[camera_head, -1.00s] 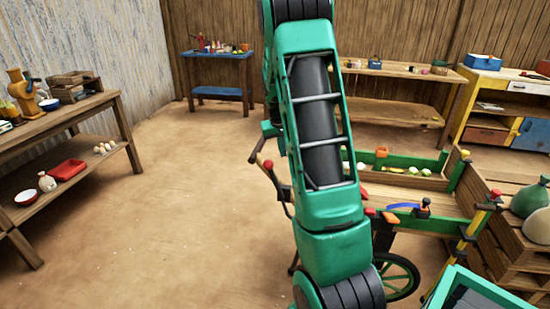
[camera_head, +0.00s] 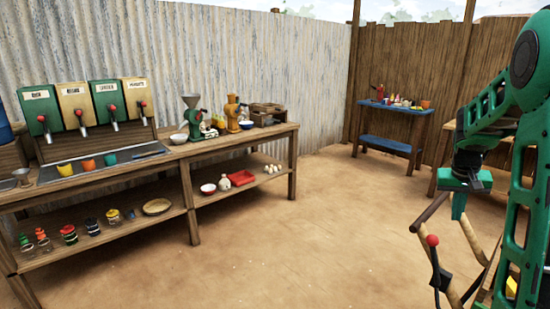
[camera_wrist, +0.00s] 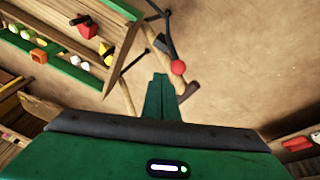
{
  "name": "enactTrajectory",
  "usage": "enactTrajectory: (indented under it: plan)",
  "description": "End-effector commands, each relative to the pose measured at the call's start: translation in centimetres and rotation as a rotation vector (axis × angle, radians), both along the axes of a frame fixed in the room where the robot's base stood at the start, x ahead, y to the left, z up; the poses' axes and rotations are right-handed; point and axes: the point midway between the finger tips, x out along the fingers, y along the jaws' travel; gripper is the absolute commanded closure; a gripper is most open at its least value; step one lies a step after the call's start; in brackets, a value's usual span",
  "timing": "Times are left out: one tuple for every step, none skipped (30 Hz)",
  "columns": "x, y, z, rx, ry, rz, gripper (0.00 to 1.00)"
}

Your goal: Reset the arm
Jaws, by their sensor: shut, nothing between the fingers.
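My gripper (camera_head: 459,207) shows in the head view at the right, pointing down below my green arm. Its fingers are shut together with nothing between them. In the wrist view my gripper (camera_wrist: 162,95) also shows as a closed green wedge over the dirt floor.
A long wooden bench (camera_head: 245,138) with dispensers and a lower shelf stands at the left. A blue table (camera_head: 385,147) stands at the back. The middle floor (camera_head: 310,230) is clear.

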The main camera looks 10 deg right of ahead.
Motion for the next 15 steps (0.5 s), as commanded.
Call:
enactTrajectory:
  plan:
    - [-1.1,0.9,0.6,0.010,0.000,-0.001,1.00]
    - [-1.9,1.6,0.9,0.019,0.002,-0.001,1.00]
    - [-3.2,2.5,1.3,0.032,0.006,-0.002,1.00]
    - [-4.2,3.3,1.6,0.042,0.011,-0.003,1.00]
    - [-5.3,4.2,1.9,0.054,0.015,-0.003,1.00]
    - [-6.8,5.3,2.2,0.068,0.021,-0.004,1.00]
    - [-7.9,6.1,2.4,0.080,0.027,-0.004,1.00]
    - [-9.1,7.0,2.5,0.091,0.031,-0.003,1.00]
    - [-10.6,8.1,2.7,0.106,0.038,-0.002,1.00]
    - [-11.7,8.9,2.8,0.116,0.043,-0.002,1.00]
    - [-12.8,9.7,2.9,0.128,0.048,-0.001,1.00]
    - [-14.3,10.8,3.0,0.141,0.054,0.000,1.00]
    - [-15.5,11.6,3.0,0.152,0.060,0.001,1.00]
    - [-16.7,12.4,3.0,0.163,0.066,0.002,1.00]
    - [-18.2,13.4,2.9,0.176,0.073,0.004,1.00]
